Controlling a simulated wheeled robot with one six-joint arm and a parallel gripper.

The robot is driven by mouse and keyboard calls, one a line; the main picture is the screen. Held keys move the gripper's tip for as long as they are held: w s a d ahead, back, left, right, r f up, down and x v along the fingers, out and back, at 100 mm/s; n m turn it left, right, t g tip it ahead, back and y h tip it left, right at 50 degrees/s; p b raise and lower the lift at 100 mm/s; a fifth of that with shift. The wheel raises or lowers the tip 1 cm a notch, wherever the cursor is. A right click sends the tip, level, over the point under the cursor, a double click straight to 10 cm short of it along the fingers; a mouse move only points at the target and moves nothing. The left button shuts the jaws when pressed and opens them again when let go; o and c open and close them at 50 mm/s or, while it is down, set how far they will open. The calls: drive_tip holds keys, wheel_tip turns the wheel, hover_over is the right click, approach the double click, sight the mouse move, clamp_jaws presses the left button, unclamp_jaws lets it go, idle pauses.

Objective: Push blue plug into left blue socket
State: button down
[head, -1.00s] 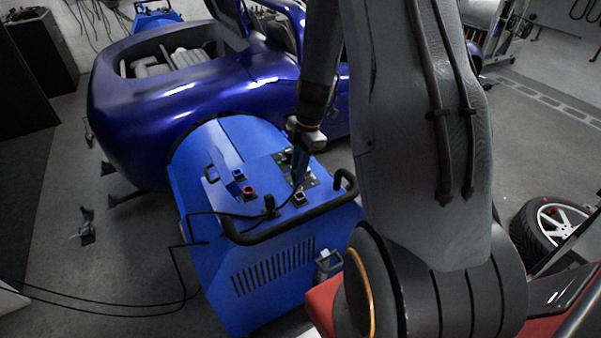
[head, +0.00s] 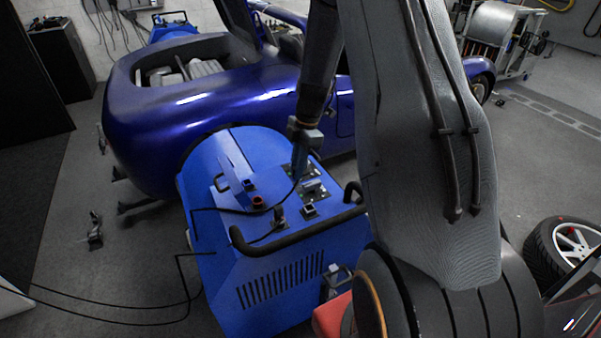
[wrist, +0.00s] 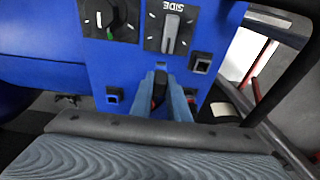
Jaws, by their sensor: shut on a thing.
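The blue console (head: 210,215) has a sloped top panel with small dark-rimmed square sockets. In the wrist view one socket (wrist: 113,95) lies left of my gripper and another socket (wrist: 200,63) lies right of it. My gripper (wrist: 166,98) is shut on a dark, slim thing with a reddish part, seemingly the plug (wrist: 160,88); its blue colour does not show. In the head view my gripper (head: 299,172) points down over the panel's far right part, and a black cable runs left from it. The plug's tip is hidden, so contact with a socket cannot be told.
A black handle bar (head: 290,236) runs along the console's near edge. A blue car (head: 225,110) is close behind.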

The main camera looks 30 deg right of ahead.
drive_tip(key=shift+w+a+p, duration=0.55)
drive_tip(key=shift+a+p, duration=0.65)
drive_tip(key=shift+a, duration=5.2)
drive_tip(key=w+b, duration=0.6)
drive_tip(key=w, duration=0.4)
drive_tip(key=shift+f, duration=0.45)
drive_tip(key=shift+f+b, duration=1)
drive_tip(key=shift+f, duration=0.45)
drive_tip(key=c, duration=1.6)
unclamp_jaws()
